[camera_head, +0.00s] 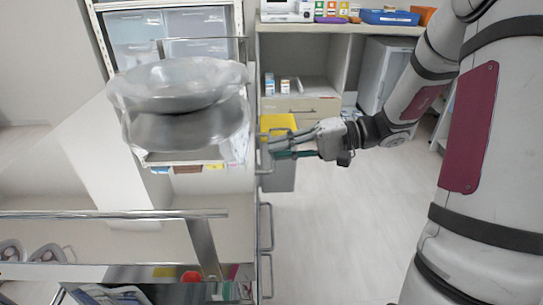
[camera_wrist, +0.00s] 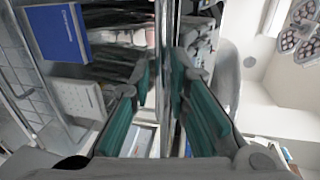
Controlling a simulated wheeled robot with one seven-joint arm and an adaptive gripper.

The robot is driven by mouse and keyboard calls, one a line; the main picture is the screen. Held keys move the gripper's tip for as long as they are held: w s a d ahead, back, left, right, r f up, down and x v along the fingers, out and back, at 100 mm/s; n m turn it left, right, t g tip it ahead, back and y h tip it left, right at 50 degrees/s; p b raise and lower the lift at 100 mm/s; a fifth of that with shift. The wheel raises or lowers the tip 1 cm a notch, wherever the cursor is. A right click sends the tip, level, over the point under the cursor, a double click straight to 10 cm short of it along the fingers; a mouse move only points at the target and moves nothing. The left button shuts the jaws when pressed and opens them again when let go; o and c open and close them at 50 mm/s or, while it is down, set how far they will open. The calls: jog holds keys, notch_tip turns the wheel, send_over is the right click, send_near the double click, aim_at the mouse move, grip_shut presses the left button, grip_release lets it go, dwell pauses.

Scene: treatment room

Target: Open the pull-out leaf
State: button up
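The pull-out leaf cannot be clearly told apart from the trolley's side fittings. The white trolley (camera_head: 232,225) fills the left of the head view, with metal handles (camera_head: 266,228) along its right side. My gripper (camera_head: 272,147) is at that right side, fingers pointing left towards the trolley's edge. In the wrist view my gripper (camera_wrist: 163,72) has its teal-padded fingers apart, one on each side of a shiny upright metal strip (camera_wrist: 164,35). Whether the pads touch the strip is unclear. The fingertips' far ends are partly lost against the trolley.
A large steel bowl (camera_head: 180,84) stands on the trolley. A grey bin with a yellow top (camera_head: 278,122) is behind my gripper. A counter (camera_head: 335,29) with boxes and a blue tray (camera_head: 389,17) is at the back. The floor (camera_head: 345,225) right of the trolley is clear.

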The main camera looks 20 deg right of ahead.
jog(key=shift+x, duration=1.15)
grip_shut()
